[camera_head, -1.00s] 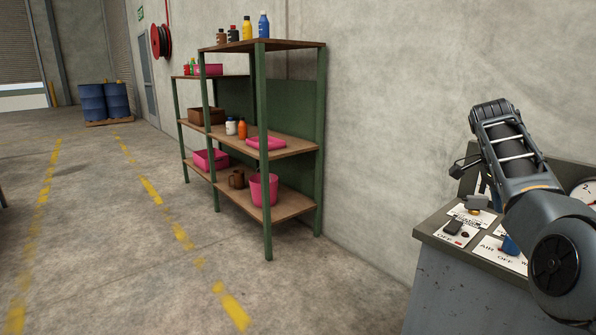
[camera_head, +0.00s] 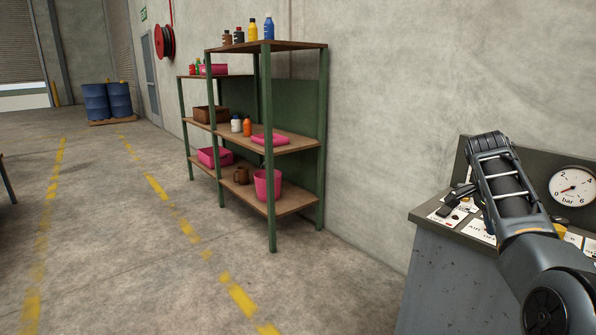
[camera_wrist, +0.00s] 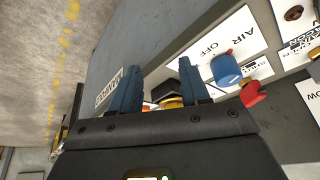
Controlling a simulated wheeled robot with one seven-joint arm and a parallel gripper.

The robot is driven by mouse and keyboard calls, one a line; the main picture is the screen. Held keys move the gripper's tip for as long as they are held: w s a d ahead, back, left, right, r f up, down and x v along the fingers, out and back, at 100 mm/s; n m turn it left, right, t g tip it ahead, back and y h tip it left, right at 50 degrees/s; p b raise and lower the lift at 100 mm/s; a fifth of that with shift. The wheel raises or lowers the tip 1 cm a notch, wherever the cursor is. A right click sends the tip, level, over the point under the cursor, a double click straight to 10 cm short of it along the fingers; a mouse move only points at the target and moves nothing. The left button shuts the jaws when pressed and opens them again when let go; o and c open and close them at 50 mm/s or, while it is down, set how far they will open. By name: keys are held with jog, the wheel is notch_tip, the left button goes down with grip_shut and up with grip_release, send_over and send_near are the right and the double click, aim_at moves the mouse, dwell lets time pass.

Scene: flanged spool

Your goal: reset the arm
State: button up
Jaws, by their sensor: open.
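My gripper (camera_wrist: 158,82) is open, its two dark blue fingers spread apart in the wrist view. A black and yellow part (camera_wrist: 168,98) shows between the fingers; I cannot tell its depth, and my gripper body hides its lower side. In the head view my arm reaches over a grey control cabinet (camera_head: 450,270) at the right. The gripper (camera_head: 458,192) is small there and partly hidden by my arm.
A round pressure gauge (camera_head: 573,187) stands on the cabinet's back panel. A green-framed shelf (camera_head: 270,160) with bottles and pink bins stands along the wall. Blue drums (camera_head: 105,101) stand far left.

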jog(key=s+a+f+n+t, duration=0.2)
jog(key=s+f+n, duration=0.15)
jog(key=f, duration=0.75)
jog(key=s+a+f+n+t, duration=0.2)
jog(key=s+f, duration=0.3)
jog(key=f, duration=0.6)
jog(key=s+a+f+n+t, duration=0.2)
jog(key=s+a+f+n, duration=0.15)
jog(key=s, duration=0.55)
jog(key=s+a+f+n+t, duration=0.2)
jog(key=s+a+f, duration=0.3)
jog(key=s, duration=0.4)
jog(key=s+a+r+n+t+y+p, duration=0.15)
jog(key=s+a+r, duration=0.25)
jog(key=s, duration=0.6)
jog(key=s+a+r+n+t+y, duration=0.25)
jog(key=s+a+r, duration=0.2)
jog(key=s, duration=0.45)
jog(key=s+a+r+n+t, duration=0.1)
jog(key=s+a+r, duration=0.1)
jog(key=s+r, duration=0.4)
jog(key=s+a+r+n+t, duration=0.2)
jog(key=s+r, duration=0.4)
jog(key=r, duration=0.6)
jog(key=shift+s+a+r+y, duration=0.15)
jog(key=shift+s+y, duration=0.05)
jog(key=shift+y, duration=0.2)
